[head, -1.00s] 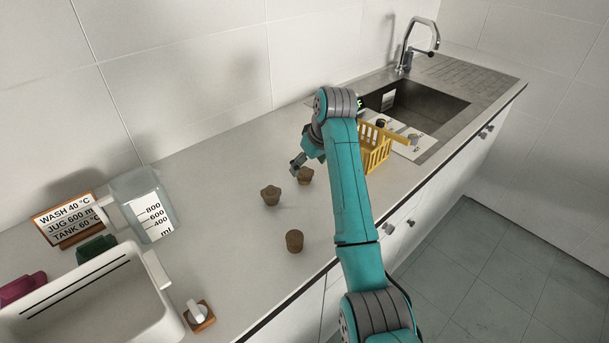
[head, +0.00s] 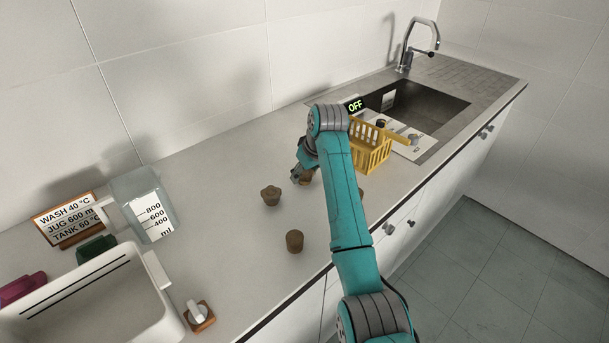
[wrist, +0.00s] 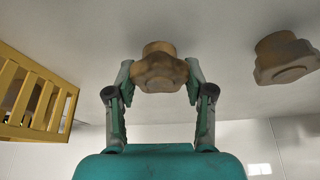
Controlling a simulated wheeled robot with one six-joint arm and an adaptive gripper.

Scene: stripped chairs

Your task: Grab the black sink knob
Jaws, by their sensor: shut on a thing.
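My gripper (head: 298,174) is low over the counter, and its two fingers (wrist: 160,78) are shut on a brown lobed knob (wrist: 160,66) in the wrist view. That knob is partly hidden by the gripper in the head view. A second brown lobed knob (head: 270,195) stands on the counter to the left and also shows at the right of the wrist view (wrist: 285,58). A plain brown round piece (head: 295,241) stands nearer the front. A small black-topped piece (head: 381,124) shows at the yellow basket near the sink; I cannot tell whether it is a knob.
The yellow basket (head: 372,158) stands right of my gripper, before the sink (head: 440,110) with its tap (head: 405,50). A display reads OFF (head: 355,105). At left are a jug (head: 145,205), a sign (head: 68,220) and a white tub (head: 90,300).

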